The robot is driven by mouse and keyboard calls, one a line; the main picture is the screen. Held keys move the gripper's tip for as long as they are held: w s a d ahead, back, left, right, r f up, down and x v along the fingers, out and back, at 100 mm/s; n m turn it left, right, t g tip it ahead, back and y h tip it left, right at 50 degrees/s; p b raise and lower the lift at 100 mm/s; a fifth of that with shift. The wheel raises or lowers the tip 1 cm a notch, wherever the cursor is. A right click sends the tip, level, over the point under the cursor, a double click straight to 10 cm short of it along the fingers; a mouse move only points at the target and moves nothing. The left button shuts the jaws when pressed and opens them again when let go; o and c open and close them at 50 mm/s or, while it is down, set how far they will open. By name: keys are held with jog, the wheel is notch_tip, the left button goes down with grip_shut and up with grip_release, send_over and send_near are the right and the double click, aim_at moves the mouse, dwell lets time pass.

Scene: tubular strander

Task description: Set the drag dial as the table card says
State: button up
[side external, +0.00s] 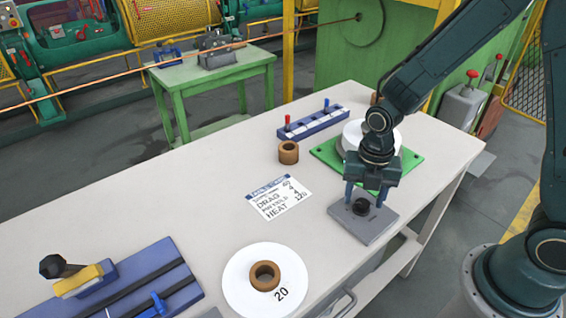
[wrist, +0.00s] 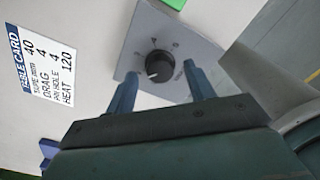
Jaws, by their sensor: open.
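The drag dial is a black round knob (side external: 361,207) on a grey square plate (side external: 350,226) at the table's right side. The knob also shows in the wrist view (wrist: 159,66), with a small white mark toward its lower left. Markings around it are too small to read surely. My gripper (side external: 364,200) is open over the plate, one blue finger on each side of the knob. In the wrist view my gripper (wrist: 160,70) shows gaps between fingers and knob. The white table card (side external: 279,197) lies left of the plate; its DRAG row appears to read 4.
A green plate (side external: 412,168) with a white disc stands behind my gripper. A blue rack (side external: 313,122) with pegs and a brown ring (side external: 288,152) lie farther back. A white disc (side external: 240,298) marked 20 and a blue fixture (side external: 140,270) are in front.

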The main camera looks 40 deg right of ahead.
jog(key=shift+f, duration=0.7)
jog(key=shift+c, duration=0.4)
jog(key=c, duration=0.9)
